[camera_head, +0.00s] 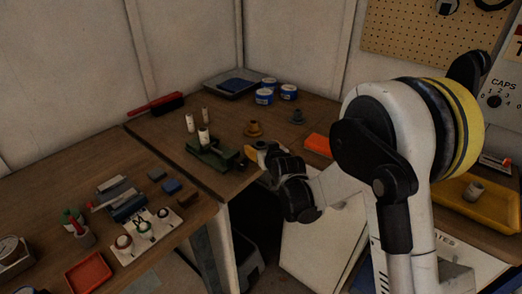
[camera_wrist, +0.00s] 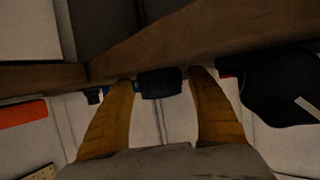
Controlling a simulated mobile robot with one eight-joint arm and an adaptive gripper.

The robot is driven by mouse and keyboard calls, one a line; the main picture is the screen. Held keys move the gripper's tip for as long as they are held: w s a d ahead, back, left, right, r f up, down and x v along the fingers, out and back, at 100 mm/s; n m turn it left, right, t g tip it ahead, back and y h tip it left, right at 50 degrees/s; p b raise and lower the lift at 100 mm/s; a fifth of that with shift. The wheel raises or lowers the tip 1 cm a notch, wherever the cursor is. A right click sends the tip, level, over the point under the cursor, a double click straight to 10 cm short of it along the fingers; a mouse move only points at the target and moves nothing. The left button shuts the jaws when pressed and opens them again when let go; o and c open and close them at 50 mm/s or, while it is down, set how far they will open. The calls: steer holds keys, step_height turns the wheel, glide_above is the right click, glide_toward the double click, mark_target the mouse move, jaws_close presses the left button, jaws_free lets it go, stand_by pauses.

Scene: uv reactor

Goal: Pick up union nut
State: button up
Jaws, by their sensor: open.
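A small dark round piece (camera_wrist: 160,83), which looks like the union nut, shows between the fingertips in the wrist view, near the wooden edge. It appears to be the small dark piece (camera_head: 243,163) beside the green fixture in the head view. I cannot tell its exact distance from the fingers. My gripper (camera_wrist: 163,77) is open, with its two yellow fingers apart and nothing held. In the head view my gripper (camera_head: 254,153) is over the front edge of the workbench, just right of the dark piece.
The green fixture (camera_head: 211,154) holds a pale cylinder, left of my gripper. An orange box (camera_head: 318,145) lies to the right. Blue-and-white tubs (camera_head: 264,97) stand at the back.

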steer(key=c, duration=1.1)
steer(key=shift+c, duration=0.2)
steer(key=shift+r, duration=0.15)
